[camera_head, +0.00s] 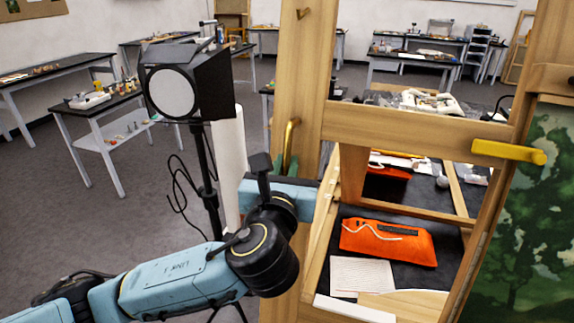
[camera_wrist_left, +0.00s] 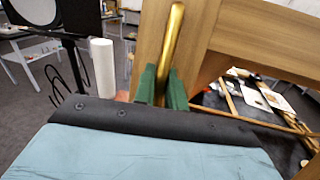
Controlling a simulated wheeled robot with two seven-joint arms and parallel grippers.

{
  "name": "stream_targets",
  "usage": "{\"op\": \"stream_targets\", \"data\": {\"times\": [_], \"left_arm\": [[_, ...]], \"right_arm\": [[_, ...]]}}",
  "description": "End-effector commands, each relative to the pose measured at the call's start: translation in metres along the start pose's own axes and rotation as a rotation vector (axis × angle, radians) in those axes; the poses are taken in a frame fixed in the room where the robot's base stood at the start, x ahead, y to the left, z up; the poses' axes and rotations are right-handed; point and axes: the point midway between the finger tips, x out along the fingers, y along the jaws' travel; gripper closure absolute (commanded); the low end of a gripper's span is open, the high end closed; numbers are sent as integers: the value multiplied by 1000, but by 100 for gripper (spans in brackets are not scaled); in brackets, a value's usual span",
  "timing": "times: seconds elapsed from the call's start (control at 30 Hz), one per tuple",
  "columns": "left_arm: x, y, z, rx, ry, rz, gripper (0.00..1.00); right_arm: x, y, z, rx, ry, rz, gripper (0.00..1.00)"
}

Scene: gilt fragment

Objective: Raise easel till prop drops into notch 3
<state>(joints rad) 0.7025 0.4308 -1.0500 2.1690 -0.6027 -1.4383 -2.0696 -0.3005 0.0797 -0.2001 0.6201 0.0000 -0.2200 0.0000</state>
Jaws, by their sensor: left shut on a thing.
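The easel is a large light-wood frame (camera_head: 305,75) that fills the right half of the head view. A brass handle (camera_head: 288,138) stands upright on its left post. It also shows in the left wrist view (camera_wrist_left: 174,40). My left gripper (camera_wrist_left: 162,88) has its green fingers on either side of the handle's lower part and is shut on it. In the head view the gripper (camera_head: 288,165) is partly hidden by my wrist. I cannot make out the prop or numbered notches. My right gripper is in neither view.
A yellow handle (camera_head: 508,152) sticks out at the easel's right side, by a green tree painting (camera_head: 530,215). Behind the frame lie an orange pouch (camera_head: 388,241) and a paper sheet (camera_head: 362,275). A black studio lamp (camera_head: 188,85) stands left. Grey floor is open at far left.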

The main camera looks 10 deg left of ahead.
Motion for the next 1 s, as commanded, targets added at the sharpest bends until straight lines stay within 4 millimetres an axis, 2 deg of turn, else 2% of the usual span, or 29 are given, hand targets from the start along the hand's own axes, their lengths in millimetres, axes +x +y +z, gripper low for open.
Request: {"op": "stream_targets", "data": {"times": [0.1, 0.33, 0.37, 0.5, 0.83, 1.0], "left_arm": [[-14, 2, -1, -6, -22, -2, 100], [-15, 2, 0, -7, -27, 0, 100], [-15, 2, 0, -7, -27, 0, 86], [-15, 2, 1, -7, -27, 0, 68], [-17, 2, 0, -7, -28, -2, 67], [-38, 1, -2, -9, -27, -5, 67]], "right_arm": [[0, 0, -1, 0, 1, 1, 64], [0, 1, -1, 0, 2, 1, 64], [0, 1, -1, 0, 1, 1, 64], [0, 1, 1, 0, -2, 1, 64], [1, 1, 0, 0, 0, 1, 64], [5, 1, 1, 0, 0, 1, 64]]}}
